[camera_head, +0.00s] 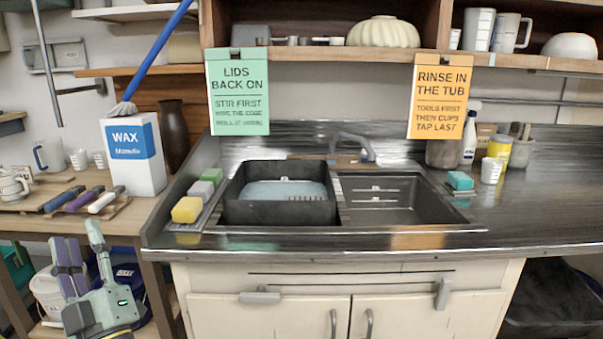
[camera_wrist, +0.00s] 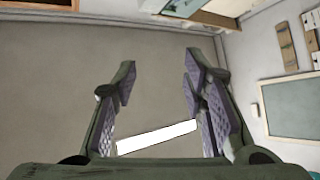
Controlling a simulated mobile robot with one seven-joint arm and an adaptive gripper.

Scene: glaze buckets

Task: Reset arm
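My gripper (camera_head: 82,240) is at the lower left of the head view, in front of the wooden side table, with its fingers pointing up. In the wrist view my gripper (camera_wrist: 160,82) shows two dark green fingers with purple-grey pads, set wide apart and open. A plain white strip (camera_wrist: 157,137) shows between the fingers there; it looks like part of the background, and I see nothing held in the head view.
The side table (camera_head: 110,225) holds a white wax jug (camera_head: 133,155) and several brushes. Buckets stand below, partly hidden by my arm. The sink counter (camera_head: 330,240) holds a black tub (camera_head: 278,210) and sponges. A dark board (camera_wrist: 290,107) shows in the wrist view.

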